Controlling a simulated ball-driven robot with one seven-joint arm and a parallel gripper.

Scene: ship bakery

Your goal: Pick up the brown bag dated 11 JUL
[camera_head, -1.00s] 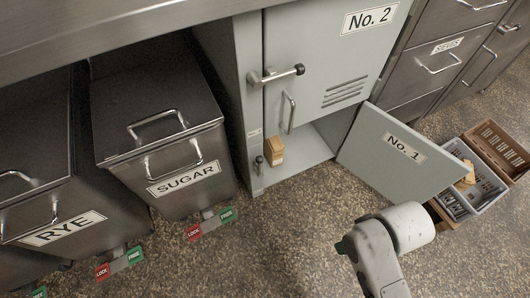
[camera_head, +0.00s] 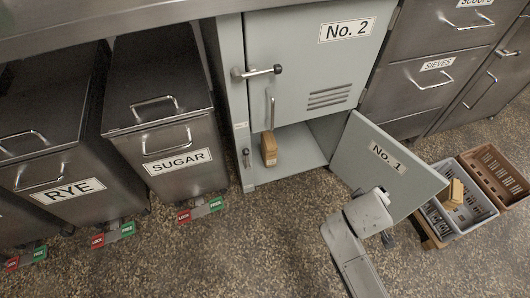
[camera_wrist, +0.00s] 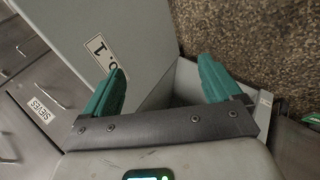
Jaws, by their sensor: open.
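A small tan-brown bag (camera_head: 268,149) stands at the front left of the open lower compartment of the No. 1 and No. 2 cupboard. Another tan-brown bag or block (camera_head: 453,193) lies in the grey crate at the right. No date is legible on either. My gripper (camera_wrist: 160,66) shows in the wrist view with its two green fingers spread and nothing between them. In the head view my arm stands in front of that door, and the fingers are mostly hidden.
The No. 1 door (camera_head: 358,168) hangs open to the right. SUGAR (camera_head: 150,150) and RYE (camera_head: 30,165) bins stand at the left. The speckled floor in front is clear.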

